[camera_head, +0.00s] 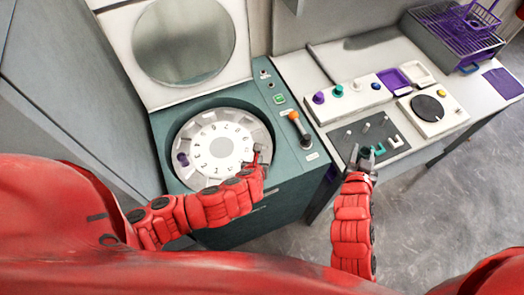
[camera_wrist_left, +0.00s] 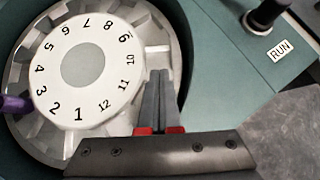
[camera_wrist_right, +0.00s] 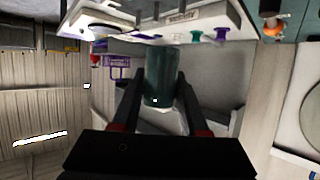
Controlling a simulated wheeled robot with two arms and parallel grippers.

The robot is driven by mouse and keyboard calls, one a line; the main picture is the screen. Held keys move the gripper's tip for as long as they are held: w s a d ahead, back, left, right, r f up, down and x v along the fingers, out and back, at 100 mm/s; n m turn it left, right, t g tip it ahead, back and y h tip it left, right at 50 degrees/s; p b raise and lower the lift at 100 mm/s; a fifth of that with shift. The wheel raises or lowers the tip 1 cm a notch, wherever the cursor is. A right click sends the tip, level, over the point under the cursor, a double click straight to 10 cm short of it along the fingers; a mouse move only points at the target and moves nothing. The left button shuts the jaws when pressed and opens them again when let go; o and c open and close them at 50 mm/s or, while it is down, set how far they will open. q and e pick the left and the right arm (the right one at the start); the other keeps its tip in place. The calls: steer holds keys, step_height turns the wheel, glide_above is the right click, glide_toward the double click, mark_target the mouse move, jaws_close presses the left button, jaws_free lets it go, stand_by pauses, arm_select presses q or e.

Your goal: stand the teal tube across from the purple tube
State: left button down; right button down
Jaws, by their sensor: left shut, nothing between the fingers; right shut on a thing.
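The purple tube (camera_head: 182,160) stands in the left side of the numbered rotor (camera_head: 222,128), inside the open round machine. In the left wrist view the purple tube (camera_wrist_left: 14,103) is at the left edge, near numbers 2 and 3. My left gripper (camera_head: 259,152) is shut and empty over the rotor's right rim; its fingers (camera_wrist_left: 158,78) lie together near numbers 10 and 11. My right gripper (camera_head: 366,158) is shut on the teal tube (camera_wrist_right: 160,76), which sits between its fingers in the right wrist view. In the head view the gripper mostly hides it.
The machine's lid (camera_head: 184,40) is raised. An orange-topped lever (camera_head: 298,122) stands on its right panel. On the bench, a white rack (camera_head: 348,101) carries coloured knobs, and a dark tray (camera_head: 345,143) holds pegs and hooks. A purple wire rack (camera_head: 470,22) is farther back.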

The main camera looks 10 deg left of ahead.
arm_select(q)
steer(key=shift+a+f, duration=0.15)
steer(key=shift+f, duration=0.05)
steer(key=b+x, duration=0.5)
steer(key=x, duration=0.4)
steer(key=shift+w+a+f+b, duration=0.1)
steer(key=shift+w+f+b, duration=0.1)
steer(key=shift+w+b, duration=0.1)
